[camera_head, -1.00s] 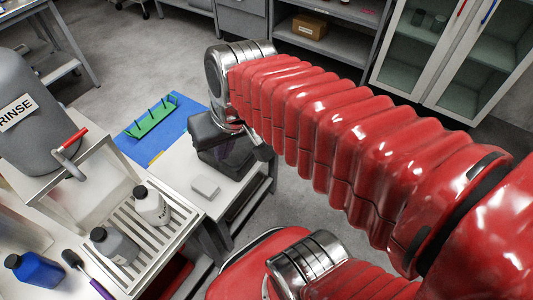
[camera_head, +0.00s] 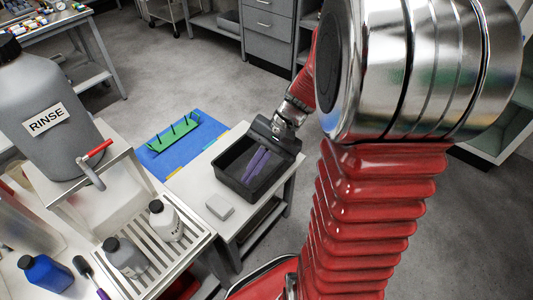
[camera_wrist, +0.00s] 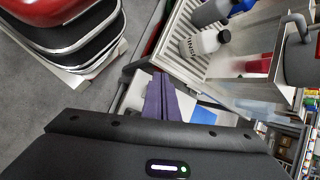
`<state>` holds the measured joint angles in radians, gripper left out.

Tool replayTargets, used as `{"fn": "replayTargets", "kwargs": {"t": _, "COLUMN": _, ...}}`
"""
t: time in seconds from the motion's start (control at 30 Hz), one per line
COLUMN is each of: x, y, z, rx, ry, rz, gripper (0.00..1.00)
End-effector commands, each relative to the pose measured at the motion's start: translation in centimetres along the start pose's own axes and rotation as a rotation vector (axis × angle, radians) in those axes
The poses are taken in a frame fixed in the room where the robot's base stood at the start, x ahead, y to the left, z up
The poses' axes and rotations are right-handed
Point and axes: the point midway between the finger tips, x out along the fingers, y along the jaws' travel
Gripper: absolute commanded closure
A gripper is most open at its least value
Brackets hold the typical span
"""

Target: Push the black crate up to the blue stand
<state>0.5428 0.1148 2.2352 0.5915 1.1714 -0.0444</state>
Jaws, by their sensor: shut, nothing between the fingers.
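The black crate (camera_head: 230,184) is an open, dark box standing on a white table. The blue stand (camera_head: 192,153) is a flat blue board to its left, with a green pegged rack (camera_head: 172,137) on it. A narrow strip of white tabletop shows between crate and board. My gripper (camera_head: 250,178) has a dark body at the crate's far right side, and its purple fingers lie together over the crate's opening, apparently reaching inside. The gripper is shut and empty. The fingers also show in the wrist view (camera_wrist: 163,100), where I cannot make out the crate.
A small light grey block (camera_head: 220,207) lies just in front of the crate. A slatted white rack (camera_head: 150,262) with a white bottle (camera_head: 166,222) and a grey bottle (camera_head: 124,256) stands nearer, at the left. A large grey RINSE container (camera_head: 48,120) is farther left.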

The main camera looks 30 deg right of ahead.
Motion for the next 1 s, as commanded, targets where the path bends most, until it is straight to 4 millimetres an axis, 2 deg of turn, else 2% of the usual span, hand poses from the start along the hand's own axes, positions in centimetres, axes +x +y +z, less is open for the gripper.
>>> {"fn": "replayTargets", "kwargs": {"t": 0.57, "x": 2.4, "y": 4.3, "z": -9.2, "rx": 0.431, "ry": -0.211, "rz": -0.357, "gripper": 1.00}}
{"fn": "replayTargets", "kwargs": {"t": 1.0, "x": 4.2, "y": 10.2, "z": -16.3, "rx": 0.730, "ry": -0.319, "rz": -0.687, "gripper": 1.00}}
